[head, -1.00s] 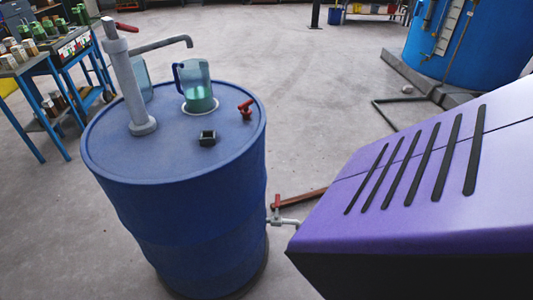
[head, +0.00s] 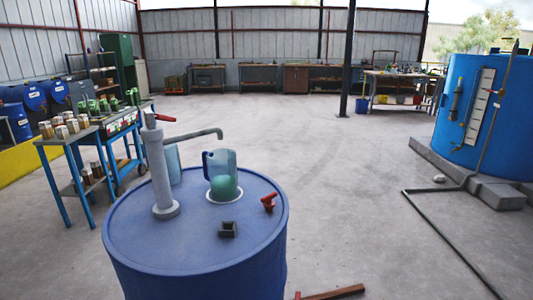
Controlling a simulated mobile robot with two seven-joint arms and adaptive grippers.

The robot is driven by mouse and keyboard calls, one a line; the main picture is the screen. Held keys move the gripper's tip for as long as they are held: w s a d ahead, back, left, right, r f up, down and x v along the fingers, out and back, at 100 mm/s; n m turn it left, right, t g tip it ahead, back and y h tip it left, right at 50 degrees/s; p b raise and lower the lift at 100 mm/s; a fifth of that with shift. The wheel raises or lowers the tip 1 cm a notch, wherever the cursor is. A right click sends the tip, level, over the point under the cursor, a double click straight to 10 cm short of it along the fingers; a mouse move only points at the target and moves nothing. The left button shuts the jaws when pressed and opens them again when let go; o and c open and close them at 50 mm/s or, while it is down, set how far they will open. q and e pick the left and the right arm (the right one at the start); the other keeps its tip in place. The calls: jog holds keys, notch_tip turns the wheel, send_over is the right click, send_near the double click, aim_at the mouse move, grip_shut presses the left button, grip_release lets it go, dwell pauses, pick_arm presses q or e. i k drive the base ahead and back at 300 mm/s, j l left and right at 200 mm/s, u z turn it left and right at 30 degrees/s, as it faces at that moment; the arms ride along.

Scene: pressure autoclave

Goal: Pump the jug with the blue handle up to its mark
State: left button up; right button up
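The jug with the blue handle (head: 222,175) stands upright on a pale round spot on top of the blue drum (head: 190,245). It is see-through and holds green liquid in its lower part; its mark cannot be made out. The grey hand pump (head: 158,170) stands upright on the drum's left side, with a red handle at its top. Its spout (head: 200,133) reaches right and ends above the jug. A second see-through jug (head: 173,163) stands behind the pump, partly hidden by it. Neither of my grippers is in view.
A small red valve (head: 268,201) and a small dark block (head: 227,229) sit on the drum top. A blue trolley (head: 122,140) with bottles stands to the left. A large blue tank (head: 490,110) stands at the right. The floor between is open.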

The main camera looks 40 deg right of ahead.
aim_at(158, 117)
jog(key=i+j+z, duration=0.1)
jog(key=i+z, duration=0.25)
jog(key=i+j+z, duration=0.15)
jog(key=z, duration=0.2)
jog(key=i+j+z, duration=0.3)
jog(key=i+j, duration=0.2)
jog(key=j, duration=0.15)
jog(key=i+j+z, duration=0.1)
jog(key=j, duration=0.25)
jog(key=k+l+z, duration=0.2)
jog(key=z, duration=0.15)
jog(key=k+l+z, duration=0.4)
